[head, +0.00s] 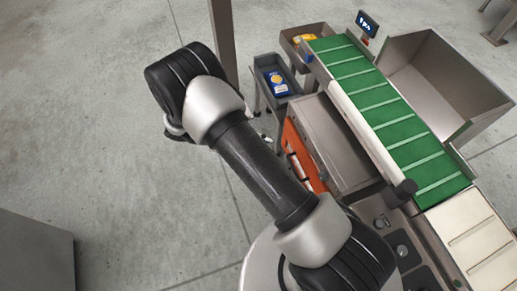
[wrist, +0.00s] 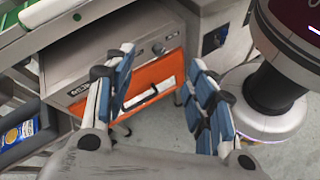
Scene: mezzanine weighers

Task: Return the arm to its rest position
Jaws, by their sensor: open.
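My arm crosses the middle of the head view, bent at the elbow, with the gripper out of sight behind it there. In the wrist view my gripper (wrist: 160,95) is open and empty. Its two blue-padded fingers are spread apart, with floor and part of an orange panel (wrist: 152,84) visible between them. The fingers appear apart from the machine, in front of its orange panel. The orange panel also shows in the head view (head: 300,158), partly hidden by my arm.
A green cleated conveyor (head: 375,95) runs along a grey machine, with a large metal bin (head: 440,75) to its right. A grey tray (head: 262,68) holds a blue packet (head: 277,83). Another tray behind holds a yellow packet (head: 304,38). A post (head: 222,40) stands behind my arm.

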